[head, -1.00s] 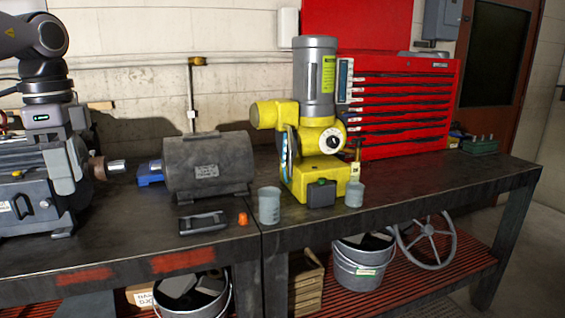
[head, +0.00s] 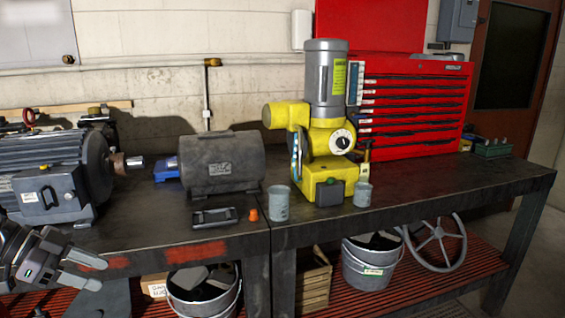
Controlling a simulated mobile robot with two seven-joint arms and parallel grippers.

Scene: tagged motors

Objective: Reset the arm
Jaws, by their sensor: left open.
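My left gripper (head: 82,267) is at the lower left of the head view, in front of the workbench's front edge. Its two fingers are spread apart and nothing is between them. My right gripper is not in view. A large grey motor (head: 52,165) stands on the bench at the left, behind my left gripper. A dark grey motor (head: 222,170) stands right of it. A yellow and grey pump-like motor (head: 328,140) stands upright farther right; a yellow tag (head: 366,158) shows beside it.
The workbench (head: 440,185) carries two grey cups (head: 278,203), a black tray (head: 215,217) and an orange cap (head: 253,215). A red tool chest (head: 415,105) stands behind. Buckets (head: 370,270), a wooden crate (head: 314,285) and a handwheel (head: 436,245) sit on the lower shelf.

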